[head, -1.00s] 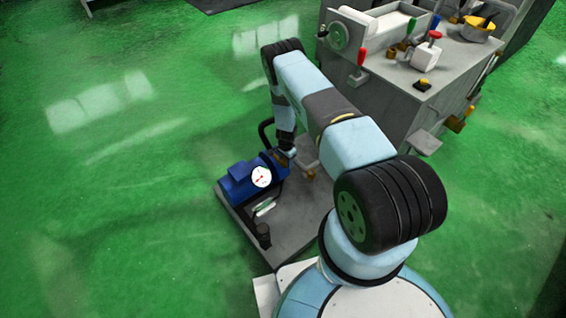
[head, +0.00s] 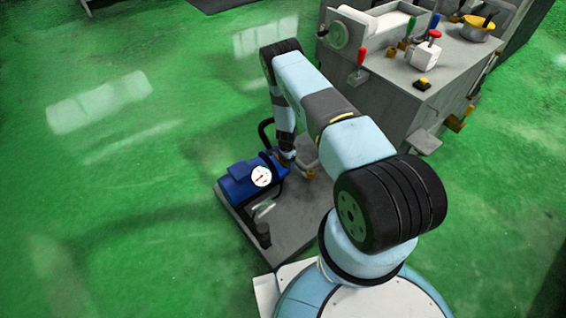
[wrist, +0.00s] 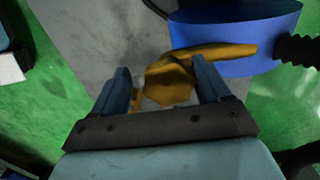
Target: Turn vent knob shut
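A brass-yellow knob (wrist: 170,82) with a long lever-like arm shows in the wrist view, its arm reaching right in front of a blue pump body (wrist: 262,35). My gripper (wrist: 163,86) has its two fingers apart, one on each side of the knob. A gap shows at the left finger; whether the right finger touches cannot be told. In the head view my gripper (head: 286,159) is low beside the blue pump (head: 240,182), and my wrist mostly hides the knob there.
The pump stands on a grey base plate (head: 285,225) with a white dial gauge (head: 261,176) and a black hose (head: 265,134). A brass fitting (head: 308,173) is right of my gripper. Green floor at left is clear.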

